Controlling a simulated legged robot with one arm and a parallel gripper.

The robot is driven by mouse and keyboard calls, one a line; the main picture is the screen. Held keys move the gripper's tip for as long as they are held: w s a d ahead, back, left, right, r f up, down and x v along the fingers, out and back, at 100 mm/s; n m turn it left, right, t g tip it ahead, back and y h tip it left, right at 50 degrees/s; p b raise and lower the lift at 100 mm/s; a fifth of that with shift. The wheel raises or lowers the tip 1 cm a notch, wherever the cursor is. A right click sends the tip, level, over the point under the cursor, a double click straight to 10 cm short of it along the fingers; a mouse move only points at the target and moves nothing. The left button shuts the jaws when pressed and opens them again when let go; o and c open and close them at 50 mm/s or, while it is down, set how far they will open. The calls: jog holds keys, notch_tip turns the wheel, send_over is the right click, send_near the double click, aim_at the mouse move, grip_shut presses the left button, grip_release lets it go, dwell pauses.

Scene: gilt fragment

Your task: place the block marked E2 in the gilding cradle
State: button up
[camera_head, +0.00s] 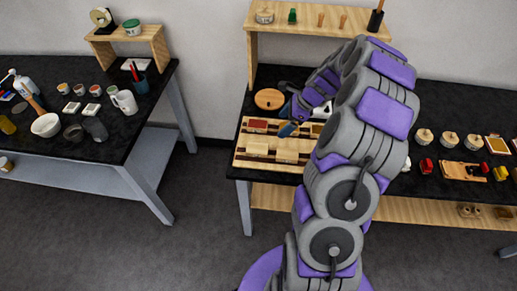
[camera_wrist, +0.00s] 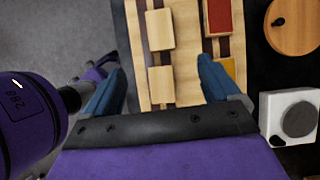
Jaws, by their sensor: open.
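My gripper (camera_wrist: 162,68) is open in the wrist view, its blue fingers apart with nothing held between them. It points at a pale slotted wooden board (camera_wrist: 187,92) on the dark bench; the board also shows in the head view (camera_head: 237,154). The board carries a red block (camera_wrist: 217,17), a yellow block (camera_wrist: 229,68) partly behind the right finger, and pale blocks (camera_wrist: 160,30) and (camera_wrist: 160,84). In the head view my gripper (camera_head: 290,128) is over the board's right side. No E2 marking is readable, and I cannot tell which thing is the gilding cradle.
A round wooden disc (camera_head: 269,99) lies behind the board. A white device with a grey knob (camera_wrist: 296,118) stands right of it in the wrist view. A wooden shelf (camera_head: 300,20) rises at the back. Jars and small coloured items (camera_head: 460,170) crowd the bench's right side.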

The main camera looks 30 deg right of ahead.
jog(key=b, duration=0.2)
send_near(258, 148)
jog(key=x, duration=0.3)
jog(key=shift+d+f, duration=0.2)
jog(key=shift+d, duration=0.1)
jog(key=shift+w+a+f+b, duration=0.2)
jog(key=shift+a+f+b, duration=0.1)
jog(key=shift+a+f, duration=0.15)
jog(key=b+x, duration=0.1)
jog(key=x, duration=0.3)
jog(key=shift+w+a+f, duration=0.15)
jog(key=shift+a, duration=0.1)
jog(key=c, duration=1.3)
jog(key=shift+o, duration=0.2)
